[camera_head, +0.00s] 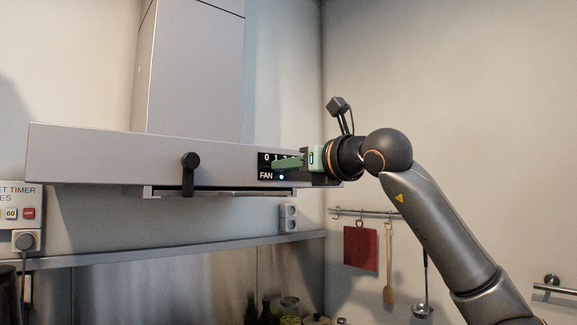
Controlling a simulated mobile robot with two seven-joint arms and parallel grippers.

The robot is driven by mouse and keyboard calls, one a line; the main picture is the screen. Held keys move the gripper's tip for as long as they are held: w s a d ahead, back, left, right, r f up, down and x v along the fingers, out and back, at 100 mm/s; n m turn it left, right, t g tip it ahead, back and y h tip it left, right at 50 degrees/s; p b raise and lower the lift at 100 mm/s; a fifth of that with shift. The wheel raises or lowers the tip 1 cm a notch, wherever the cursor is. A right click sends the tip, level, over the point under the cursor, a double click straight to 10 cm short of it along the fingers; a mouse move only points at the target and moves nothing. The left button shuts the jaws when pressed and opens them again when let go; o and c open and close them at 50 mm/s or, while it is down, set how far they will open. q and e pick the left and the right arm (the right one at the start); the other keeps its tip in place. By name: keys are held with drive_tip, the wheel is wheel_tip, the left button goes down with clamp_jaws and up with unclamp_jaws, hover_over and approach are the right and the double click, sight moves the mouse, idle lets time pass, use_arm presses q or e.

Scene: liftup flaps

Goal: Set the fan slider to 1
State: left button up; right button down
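The black fan panel (265,173) is on the front of the grey range hood (100,155), near its right end. It reads FAN, with a scale above of which 0 and 1 can be read and the digits further right are partly covered. A small light glows beside the word. My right gripper (285,163) comes in from the right, with its green fingers lying across the panel under the digits. The fingers and hand hide the slider knob and its setting. I cannot tell whether the fingers are apart or closed on the knob. My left gripper is not in view.
A black handle (190,172) sticks out from the hood front, left of the panel. Bottles stand below the hood. The space before the hood's left part is clear.

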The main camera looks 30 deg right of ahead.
drive_tip(key=c, duration=0.8)
unclamp_jaws()
drive_tip(key=shift+c, duration=0.2)
drive_tip(key=shift+s, duration=0.15)
drive_tip(key=s+d+b, duration=0.1)
drive_tip(key=s+b, duration=0.2)
drive_tip(key=s, duration=0.9)
drive_tip(key=shift+s, duration=0.15)
